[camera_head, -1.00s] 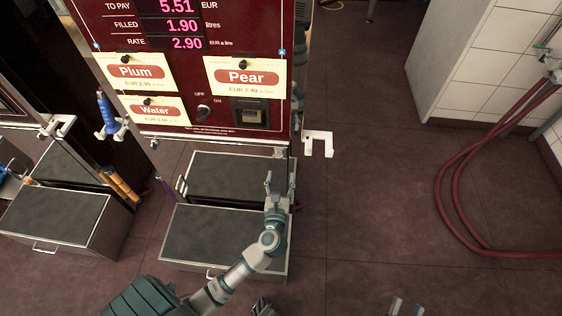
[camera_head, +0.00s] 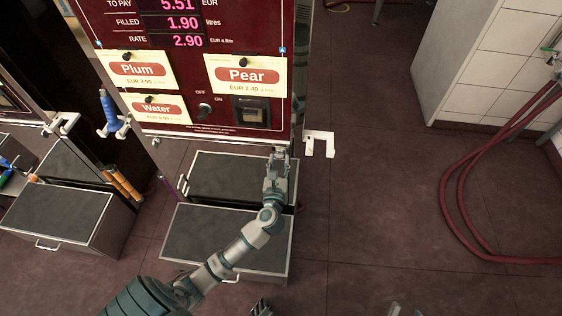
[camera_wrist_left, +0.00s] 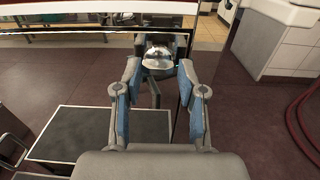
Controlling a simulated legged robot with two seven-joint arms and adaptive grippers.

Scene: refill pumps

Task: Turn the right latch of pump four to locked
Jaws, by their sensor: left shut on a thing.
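A dark red pump (camera_head: 226,118) with a price display and cards reading Plum, Pear and Water stands at the upper middle of the head view. No pump number is readable. My left gripper (camera_head: 279,157) is at the pump's lower right corner, under the front panel's bottom edge. In the left wrist view, its two fingers (camera_wrist_left: 159,78) close around a small shiny metal latch (camera_wrist_left: 157,60) below the panel. The fingers hide much of the latch, so its turned position cannot be told.
Below the pump is a grey-topped step (camera_head: 222,238) with a metal rim. A white bracket (camera_head: 319,144) sticks out right of the pump. A red hose (camera_head: 455,205) lies on the floor at the right. The floor between is clear.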

